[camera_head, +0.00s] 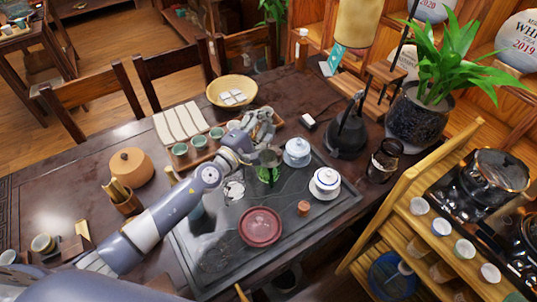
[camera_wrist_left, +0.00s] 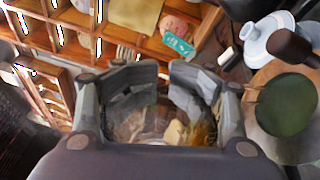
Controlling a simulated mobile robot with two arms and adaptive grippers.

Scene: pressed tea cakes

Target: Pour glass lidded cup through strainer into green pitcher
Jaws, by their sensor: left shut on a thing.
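My left gripper (camera_head: 256,122) reaches over the far edge of the tea tray. In the left wrist view the left gripper (camera_wrist_left: 150,85) is shut around a clear glass cup (camera_wrist_left: 165,125) with brownish and pale contents; whether its lid is on I cannot tell. In the head view the cup is mostly hidden by the gripper. The green pitcher (camera_head: 268,174) stands on the tray, nearer than the gripper, with what looks like a strainer (camera_head: 268,157) on top. In the wrist view a green round shape with a pale rim lies at the right, apart from the cup. My right gripper is not in view.
A dark red round dish (camera_head: 260,226) lies on the dark tray (camera_head: 215,275). A black kettle (camera_head: 347,138) and a potted plant (camera_head: 415,115) stand behind right. Small green cups (camera_head: 180,149) stand left of the gripper.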

